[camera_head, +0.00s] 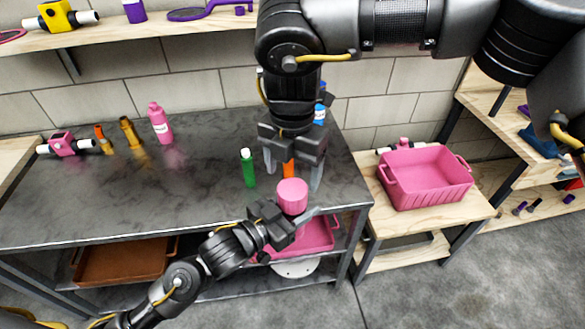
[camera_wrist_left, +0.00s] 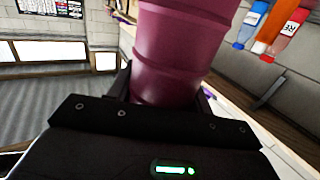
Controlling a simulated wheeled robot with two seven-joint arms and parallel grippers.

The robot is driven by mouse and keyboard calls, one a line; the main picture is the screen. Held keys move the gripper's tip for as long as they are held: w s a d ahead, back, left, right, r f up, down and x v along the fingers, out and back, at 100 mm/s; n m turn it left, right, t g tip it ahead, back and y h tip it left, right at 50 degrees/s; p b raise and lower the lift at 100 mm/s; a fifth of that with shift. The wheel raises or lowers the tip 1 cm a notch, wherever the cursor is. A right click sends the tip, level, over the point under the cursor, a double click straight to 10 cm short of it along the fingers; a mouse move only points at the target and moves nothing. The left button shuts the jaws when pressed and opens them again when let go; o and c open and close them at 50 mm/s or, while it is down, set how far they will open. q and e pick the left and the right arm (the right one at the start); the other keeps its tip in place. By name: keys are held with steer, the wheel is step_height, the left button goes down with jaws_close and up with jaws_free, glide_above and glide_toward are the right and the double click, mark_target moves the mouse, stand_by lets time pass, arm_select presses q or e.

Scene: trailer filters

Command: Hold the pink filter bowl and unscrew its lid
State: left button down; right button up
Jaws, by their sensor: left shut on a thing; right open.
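The pink filter bowl (camera_head: 292,196) is a rounded pink cylinder near the front right edge of the dark table. In the left wrist view it fills the upper middle (camera_wrist_left: 182,50), with a finger on each side. My left gripper (camera_head: 287,214) is shut on it from the lower left. My right gripper (camera_head: 293,179) points down just above the bowl, open and empty, its fingers spread wider than the bowl. I cannot make out a seam between lid and bowl in the head view. The bowl's lower end is hidden by my left gripper.
A green bottle (camera_head: 248,168) stands left of my right gripper; an orange item (camera_head: 289,168) is partly hidden behind it. A pink bottle (camera_head: 160,122) stands further back. Below are a pink tray (camera_head: 318,236) and brown tray (camera_head: 120,262). A pink crate (camera_head: 428,180) stands right.

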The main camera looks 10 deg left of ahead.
mark_target(293, 189)
steer(key=shift+r+m, duration=0.4)
steer(key=shift+m, duration=0.2)
steer(key=shift+d+f, duration=0.1)
steer(key=shift+f, duration=3.95)
steer(key=shift+c, duration=0.3)
steer(key=c, duration=0.9)
steer(key=n, duration=0.3)
steer(key=shift+c, duration=0.2)
steer(key=o, duration=1.1)
